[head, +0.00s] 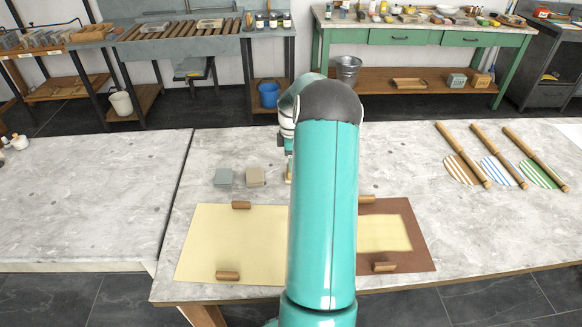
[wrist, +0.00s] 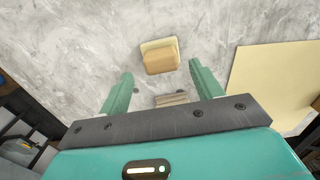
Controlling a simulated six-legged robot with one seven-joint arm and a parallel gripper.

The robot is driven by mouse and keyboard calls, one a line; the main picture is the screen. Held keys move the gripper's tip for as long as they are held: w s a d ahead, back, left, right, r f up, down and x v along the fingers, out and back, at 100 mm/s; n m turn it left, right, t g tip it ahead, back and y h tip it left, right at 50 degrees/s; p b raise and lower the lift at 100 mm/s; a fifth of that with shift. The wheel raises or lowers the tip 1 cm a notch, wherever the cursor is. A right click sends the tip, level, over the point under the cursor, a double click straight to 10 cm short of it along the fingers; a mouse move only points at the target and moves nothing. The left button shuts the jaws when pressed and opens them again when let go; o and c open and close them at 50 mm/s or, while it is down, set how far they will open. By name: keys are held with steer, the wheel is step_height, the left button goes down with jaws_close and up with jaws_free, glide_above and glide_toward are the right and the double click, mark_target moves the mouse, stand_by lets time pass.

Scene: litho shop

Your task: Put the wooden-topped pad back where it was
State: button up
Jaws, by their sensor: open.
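The wooden-topped pad (wrist: 160,59) lies on the grey stone bench in the wrist view, a tan wooden block on a pale cream base. My gripper (wrist: 159,70) is open and empty, its two green fingers pointing toward the pad, one on each side of its near edge. A pale piece (wrist: 172,99) shows closer in between the fingers, partly hidden by my gripper's dark bar. In the head view my arm hides most of the gripper and the pad; only a thin tan sliver (head: 289,171) shows beside the arm.
A grey-green block (head: 223,177) and a beige block (head: 256,177) sit left of my arm. In front lie a cream sheet (head: 222,250) and a brown board (head: 418,245) with wooden blocks on them. Several wooden rods (head: 495,155) lie at right. The left bench is mostly clear.

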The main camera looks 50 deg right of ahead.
step_height(320, 180, up, 7)
steer(key=w+a+r+m+t+h, duration=0.1)
steer(key=a+r+m, duration=0.1)
steer(key=a+r, duration=0.85)
steer(key=w+a+r+m+t+h, duration=0.15)
steer(key=a+r, duration=0.35)
steer(key=a, duration=1)
steer(key=s+a+m+t+y, duration=0.1)
steer(key=s+a+m, duration=0.1)
steer(key=s+a, duration=0.6)
steer(key=s+a+r+m+t+y, duration=0.1)
steer(key=s+a+m+t, duration=0.1)
steer(key=s+a, duration=0.6)
steer(key=a, duration=0.7)
steer(key=shift+s+a+m, duration=0.15)
steer(key=shift+s+m, duration=0.15)
steer(key=shift+m, duration=0.05)
steer(key=shift+y, duration=0.25)
steer(key=c, duration=0.6)
steer(key=shift+c, duration=0.2)
